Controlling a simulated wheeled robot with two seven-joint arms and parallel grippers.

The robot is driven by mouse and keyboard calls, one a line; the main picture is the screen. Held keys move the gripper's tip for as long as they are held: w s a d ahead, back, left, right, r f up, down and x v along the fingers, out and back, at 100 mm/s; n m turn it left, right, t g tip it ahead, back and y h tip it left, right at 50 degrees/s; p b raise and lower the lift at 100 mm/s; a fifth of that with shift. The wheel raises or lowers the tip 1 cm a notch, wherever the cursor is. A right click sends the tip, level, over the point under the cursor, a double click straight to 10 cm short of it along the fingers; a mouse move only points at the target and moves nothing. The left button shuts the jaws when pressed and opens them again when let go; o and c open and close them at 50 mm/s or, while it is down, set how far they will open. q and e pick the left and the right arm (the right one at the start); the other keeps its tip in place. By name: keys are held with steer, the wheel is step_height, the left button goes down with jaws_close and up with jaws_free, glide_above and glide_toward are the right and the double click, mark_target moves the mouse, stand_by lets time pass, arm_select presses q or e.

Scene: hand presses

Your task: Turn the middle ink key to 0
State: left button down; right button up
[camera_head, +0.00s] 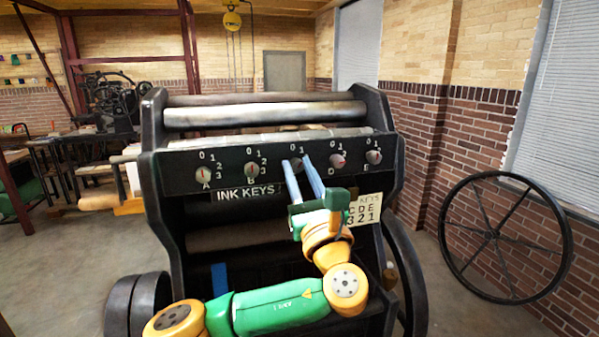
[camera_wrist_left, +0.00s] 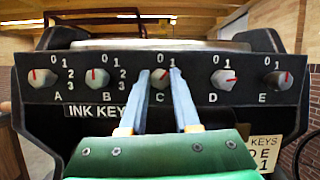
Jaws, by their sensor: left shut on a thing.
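The middle ink key C (camera_wrist_left: 160,77) is a small round grey knob on the black panel of the press. It sits between my left gripper's two blue-grey fingers in the left wrist view. My left gripper (camera_wrist_left: 160,82) is shut on this knob, with a finger on each side. In the head view the gripper (camera_head: 299,165) reaches up to the panel and hides much of the knob. A 0 and a 1 show above the knob. Its pointer is partly hidden, and I cannot tell its exact reading. My right gripper is not in view.
Ink keys A (camera_head: 203,174) and B (camera_head: 251,170) are left of it; D (camera_head: 337,161) and E (camera_head: 374,157) are right. A card headed KEYS (camera_head: 366,209) hangs below D and E. Rollers (camera_head: 265,115) lie above the panel. A spoked wheel (camera_head: 505,235) stands at the right wall.

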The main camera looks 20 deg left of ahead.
arm_select(q)
steer(key=shift+f+n+g+y+b, duration=0.2)
steer(key=shift+n+g+y+b, duration=0.1)
steer(key=shift+n+b, duration=0.4)
steer(key=shift+f+n+g+y+b, duration=0.2)
steer(key=shift+n+y+b, duration=0.1)
steer(key=shift+n+b, duration=0.4)
steer(key=shift+d+r+n+g+y+b, duration=0.1)
steer(key=shift+n+g+y+b, duration=0.3)
steer(key=shift+n+b, duration=0.55)
steer(key=n, duration=0.1)
steer(key=n+g, duration=0.1)
steer(key=n, duration=0.1)
steer(key=shift+w+r+n+y, duration=0.1)
steer(key=shift+r+n+y, duration=0.15)
steer(key=shift+y, duration=0.15)
steer(key=shift+n+g+y, duration=0.4)
steer(key=shift+n+g, duration=0.5)
steer(key=shift+n, duration=0.8)
steer(key=c, duration=0.6)
jaws_free()
